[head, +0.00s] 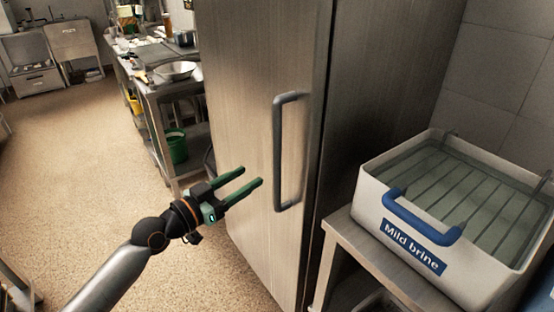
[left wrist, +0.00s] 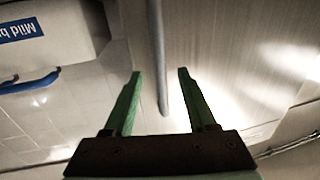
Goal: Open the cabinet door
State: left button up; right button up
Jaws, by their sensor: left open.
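The cabinet door (head: 250,130) is a tall brushed-metal panel in the middle of the head view and looks shut. Its handle (head: 278,150) is a grey vertical bar near the door's right edge. My left gripper (head: 251,180) has green fingers and is open and empty, in front of the door and just left of the handle's lower half. In the left wrist view the handle (left wrist: 157,60) runs down between the directions of the two open fingers (left wrist: 160,72); contact is not visible. My right gripper is not in view.
A white container (head: 400,245) labelled "Mild brine", with a blue handle, stands on a metal stand (head: 345,235) right of the cabinet. A work table (head: 165,90) with bowls and a green bucket (head: 176,147) are behind left. The floor (head: 80,150) at left is clear.

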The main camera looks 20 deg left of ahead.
aim_at(274, 161)
pick_arm(q)
jog(key=x, duration=1)
jog(key=shift+w+d+p, duration=0.15)
jog(key=shift+w+p, duration=0.1)
jog(key=shift+p, duration=0.15)
grip_shut()
dwell(0.9)
